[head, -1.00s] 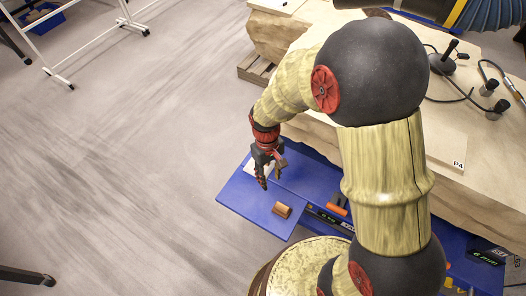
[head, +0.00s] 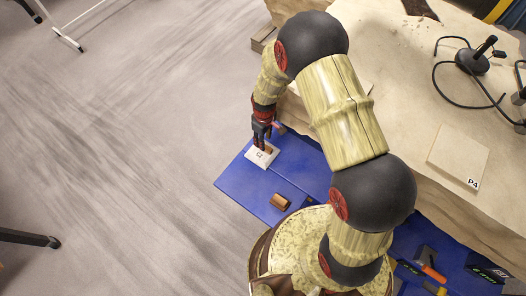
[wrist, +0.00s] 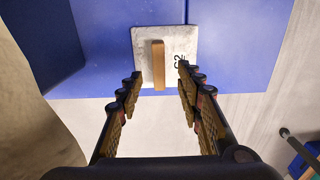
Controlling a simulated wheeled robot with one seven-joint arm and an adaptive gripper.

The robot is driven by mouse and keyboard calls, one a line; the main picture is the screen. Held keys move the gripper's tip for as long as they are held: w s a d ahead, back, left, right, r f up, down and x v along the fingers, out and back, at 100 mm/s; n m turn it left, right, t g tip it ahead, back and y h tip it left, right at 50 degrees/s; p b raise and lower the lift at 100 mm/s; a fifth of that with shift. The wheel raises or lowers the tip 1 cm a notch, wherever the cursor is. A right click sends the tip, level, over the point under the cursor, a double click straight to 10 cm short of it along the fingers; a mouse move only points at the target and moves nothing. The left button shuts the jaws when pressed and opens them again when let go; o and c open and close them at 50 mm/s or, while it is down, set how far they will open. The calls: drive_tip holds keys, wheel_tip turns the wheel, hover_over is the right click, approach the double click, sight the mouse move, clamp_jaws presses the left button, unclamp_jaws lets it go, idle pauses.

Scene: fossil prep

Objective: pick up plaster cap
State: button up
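The plaster cap (head: 262,155) is a flat, pale square plate marked C2, lying on the blue surface near its far left edge. In the wrist view the plaster cap (wrist: 178,77) has an upright tan bar handle (wrist: 158,65) across its middle. My gripper (head: 262,143) is over the cap in the head view and hides part of it. In the wrist view my gripper (wrist: 157,76) is open, with one finger on each side of the handle and a gap on both sides. I cannot tell how far the fingertips are above the plate.
A brown wooden block (head: 279,201) lies on the blue surface (head: 240,183), nearer my base. Open floor lies left.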

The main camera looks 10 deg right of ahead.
sight(264, 159)
drive_tip(key=f+b, duration=0.1)
drive_tip(key=f, duration=0.4)
drive_tip(key=shift+d+f+b, duration=0.2)
drive_tip(key=shift+b, duration=0.2)
drive_tip(key=shift+r, duration=0.1)
drive_tip(key=c, duration=0.4)
clamp_jaws()
